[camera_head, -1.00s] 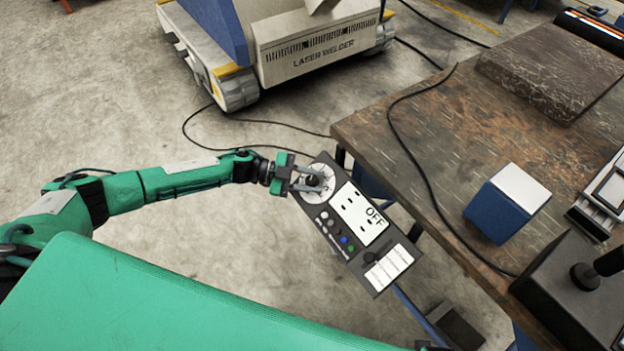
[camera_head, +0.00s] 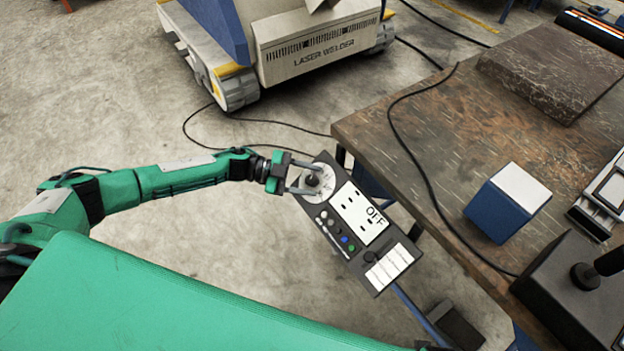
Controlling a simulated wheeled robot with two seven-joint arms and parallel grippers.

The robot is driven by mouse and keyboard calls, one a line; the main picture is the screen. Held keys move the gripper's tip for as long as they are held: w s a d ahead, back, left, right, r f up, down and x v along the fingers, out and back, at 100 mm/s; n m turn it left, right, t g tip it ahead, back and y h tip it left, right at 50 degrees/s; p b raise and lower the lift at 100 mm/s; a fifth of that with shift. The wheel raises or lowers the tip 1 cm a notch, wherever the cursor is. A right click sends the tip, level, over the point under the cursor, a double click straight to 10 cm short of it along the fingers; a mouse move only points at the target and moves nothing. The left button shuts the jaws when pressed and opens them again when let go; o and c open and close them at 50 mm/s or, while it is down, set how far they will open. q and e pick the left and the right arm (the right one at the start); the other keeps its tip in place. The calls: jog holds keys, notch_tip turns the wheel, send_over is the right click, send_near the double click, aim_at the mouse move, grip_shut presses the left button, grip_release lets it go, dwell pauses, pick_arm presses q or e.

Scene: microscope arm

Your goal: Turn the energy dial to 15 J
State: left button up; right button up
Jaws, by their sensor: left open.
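The control panel (camera_head: 357,222) is a dark plate on a stand beside the table, tilted in the picture. Its energy dial is a dark knob (camera_head: 313,180) on a round white scale (camera_head: 303,187) at the panel's upper left end. The white display (camera_head: 361,213) reads OFF. Several small coloured buttons sit below it. My left gripper (camera_head: 306,181) comes in from the left, open, with its fingers at the knob, one to each side. I cannot tell whether they touch it. The scale's marks are too small to read. My right gripper is not in view.
A worn brown table (camera_head: 450,130) fills the right side, with a blue and white box (camera_head: 507,202), a dark slab (camera_head: 550,72) and a black cable on it. A laser welder (camera_head: 315,48) stands at the back. The floor at left is clear.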

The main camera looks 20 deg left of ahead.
pick_arm(q)
jog(key=b+v, duration=0.1)
jog(key=v, duration=1.1)
jog(key=shift+a, duration=0.35)
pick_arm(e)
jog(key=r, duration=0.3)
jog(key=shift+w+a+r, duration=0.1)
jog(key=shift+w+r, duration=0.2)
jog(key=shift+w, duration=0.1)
pick_arm(q)
jog(key=shift+r, duration=0.1)
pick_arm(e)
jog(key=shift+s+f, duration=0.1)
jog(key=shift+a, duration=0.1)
